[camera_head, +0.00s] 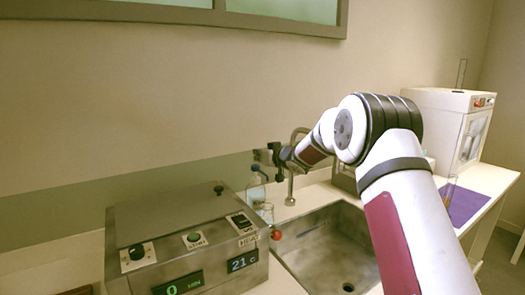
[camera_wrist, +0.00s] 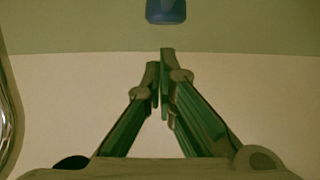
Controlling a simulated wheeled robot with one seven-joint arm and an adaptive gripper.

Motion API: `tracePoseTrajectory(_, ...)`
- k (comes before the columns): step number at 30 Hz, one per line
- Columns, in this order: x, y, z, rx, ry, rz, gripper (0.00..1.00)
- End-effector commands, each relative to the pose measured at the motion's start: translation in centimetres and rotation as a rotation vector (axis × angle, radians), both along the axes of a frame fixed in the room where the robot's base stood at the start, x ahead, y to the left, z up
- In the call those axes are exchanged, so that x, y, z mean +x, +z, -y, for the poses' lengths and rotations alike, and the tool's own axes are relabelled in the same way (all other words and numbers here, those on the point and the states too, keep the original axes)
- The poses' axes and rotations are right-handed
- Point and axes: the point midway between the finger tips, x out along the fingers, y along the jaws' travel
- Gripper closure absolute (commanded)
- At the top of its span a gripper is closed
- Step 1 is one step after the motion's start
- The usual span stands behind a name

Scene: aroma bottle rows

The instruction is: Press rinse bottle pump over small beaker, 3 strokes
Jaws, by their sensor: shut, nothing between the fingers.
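My gripper (camera_head: 266,156) is at the back of the counter, left of the faucet, with its fingers closed together and empty. In the wrist view the shut fingertips (camera_wrist: 160,57) point at a blue part (camera_wrist: 166,11) at the top edge, with a gap between them. I cannot tell for sure what the blue part belongs to; it may be the pump top. In the head view a clear bottle (camera_head: 256,190) with a blue top stands just below my gripper, behind the heater box. A small clear glass vessel (camera_head: 266,212), likely the beaker, stands in front of it, partly hidden by the box.
A metal heater box (camera_head: 165,225) with knobs and displays fills the front left. A sink (camera_head: 325,245) with a faucet (camera_head: 291,180) lies to its right. A red ball-shaped knob (camera_head: 276,235) is at the box's right side. A white cabinet (camera_head: 455,125) and purple mat (camera_head: 468,203) are farther right.

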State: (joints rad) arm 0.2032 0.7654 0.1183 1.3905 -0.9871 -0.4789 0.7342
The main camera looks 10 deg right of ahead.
Motion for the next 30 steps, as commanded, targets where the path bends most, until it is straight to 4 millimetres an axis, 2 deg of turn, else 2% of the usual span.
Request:
tracePoseTrajectory(6,0.0,-1.5,0.0,0.000,0.001,0.000,1.00)
tracePoseTrajectory(17,0.0,-1.6,0.0,0.000,0.000,0.000,1.00)
tracePoseTrajectory(24,0.0,-3.7,0.0,0.002,0.000,-0.002,1.00)
tracePoseTrajectory(30,-0.1,-3.8,0.0,0.000,0.000,-0.003,1.00)
